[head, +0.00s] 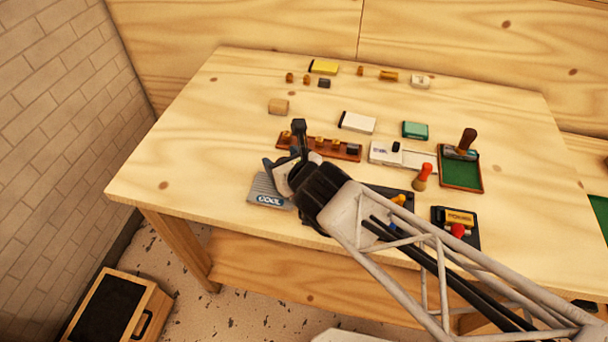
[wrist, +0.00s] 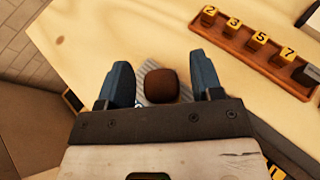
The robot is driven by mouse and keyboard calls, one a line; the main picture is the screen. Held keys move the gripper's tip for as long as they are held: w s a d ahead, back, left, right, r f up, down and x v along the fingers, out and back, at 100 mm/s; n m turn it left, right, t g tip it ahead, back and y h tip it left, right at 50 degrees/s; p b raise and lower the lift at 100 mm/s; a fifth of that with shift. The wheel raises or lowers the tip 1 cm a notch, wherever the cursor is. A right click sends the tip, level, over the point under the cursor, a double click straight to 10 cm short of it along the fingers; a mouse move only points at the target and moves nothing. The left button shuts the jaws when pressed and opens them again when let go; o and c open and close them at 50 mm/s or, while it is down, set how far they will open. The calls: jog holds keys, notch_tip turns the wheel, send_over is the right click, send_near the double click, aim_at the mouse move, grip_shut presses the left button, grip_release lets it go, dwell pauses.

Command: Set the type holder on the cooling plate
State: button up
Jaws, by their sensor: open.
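The cooling plate (head: 262,184), grey and ribbed with a blue COOL label, lies near the table's front left edge. Part of it also shows in the wrist view (wrist: 186,90). A brown rounded knob (wrist: 162,85), apparently the top of the type holder's handle, appears over the plate in the wrist view. My gripper (wrist: 160,84) is open around the knob, with a visible gap on both sides. In the head view my gripper (head: 282,166) is just above the plate and hides part of it. The holder's lower part and its contact with the plate are hidden.
A brown rack (head: 348,152) with numbered yellow blocks stands just behind my gripper. A white device (head: 385,152), a red-handled stamp (head: 422,176) and a green-bedded tray (head: 461,174) are to the right. The table's left side is clear.

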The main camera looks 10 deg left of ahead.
jog(key=v, duration=1)
jog(key=shift+s+d+r, duration=0.15)
jog(key=shift+s+d, duration=0.05)
dwell(0.7)
jog(key=d+r+n+g, duration=0.3)
jog(key=d+r+n, duration=0.55)
jog(key=n, duration=0.75)
jog(key=s+d+r+n+g+h, duration=0.1)
jog(key=d+n+g+h, duration=0.1)
jog(key=d+n+h, duration=0.3)
jog(key=s+d+r+n+g+h, duration=0.1)
jog(key=d+n+h, duration=0.3)
jog(key=d, duration=1)
jog(key=shift+s+n+g+h, duration=0.4)
jog(key=shift+s+n+g, duration=0.15)
jog(key=shift+n, duration=0.35)
